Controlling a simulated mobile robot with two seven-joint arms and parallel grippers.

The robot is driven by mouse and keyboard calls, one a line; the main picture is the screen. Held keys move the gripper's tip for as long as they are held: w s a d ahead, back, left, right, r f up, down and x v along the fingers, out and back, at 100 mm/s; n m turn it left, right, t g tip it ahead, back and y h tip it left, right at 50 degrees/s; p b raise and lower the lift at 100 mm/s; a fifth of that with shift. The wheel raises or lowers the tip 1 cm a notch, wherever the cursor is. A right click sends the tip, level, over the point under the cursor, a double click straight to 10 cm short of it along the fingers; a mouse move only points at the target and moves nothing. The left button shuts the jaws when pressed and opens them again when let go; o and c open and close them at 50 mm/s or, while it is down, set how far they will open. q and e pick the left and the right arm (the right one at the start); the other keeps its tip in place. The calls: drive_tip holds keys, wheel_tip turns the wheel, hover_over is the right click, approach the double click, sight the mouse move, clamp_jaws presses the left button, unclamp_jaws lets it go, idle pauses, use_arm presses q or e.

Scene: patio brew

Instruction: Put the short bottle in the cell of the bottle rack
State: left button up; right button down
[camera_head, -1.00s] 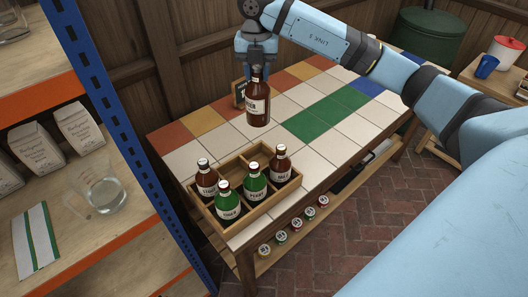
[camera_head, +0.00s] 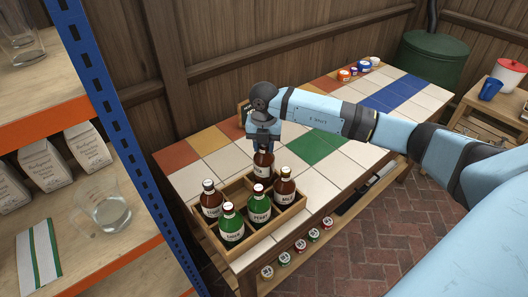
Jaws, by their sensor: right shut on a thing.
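My right gripper (camera_head: 263,147) points down and is shut on a brown bottle (camera_head: 263,166) with a pale label. The bottle is upright at the back of the wooden bottle rack (camera_head: 272,228). Its lower end is partly hidden by the bottles in front, so I cannot tell whether it is inside a cell or just above. The rack holds two brown bottles, one at left (camera_head: 211,200) and one at right (camera_head: 285,190), and two green bottles, one in front (camera_head: 231,228) and one in the middle (camera_head: 258,208). My left gripper is not in view.
The rack stands on the near end of a tiled table (camera_head: 345,165). Several caps or small tins (camera_head: 285,259) sit on its lower shelf. A blue-framed shelf (camera_head: 110,90) with a glass beaker (camera_head: 106,210) is close at left. Small jars (camera_head: 347,75) stand at the table's far end.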

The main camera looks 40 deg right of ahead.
sight(264, 152)
wheel_tip(264, 152, down, 3)
drive_tip(key=shift+f, duration=0.1)
drive_tip(key=shift+f, duration=0.15)
drive_tip(key=c, duration=0.8)
unclamp_jaws()
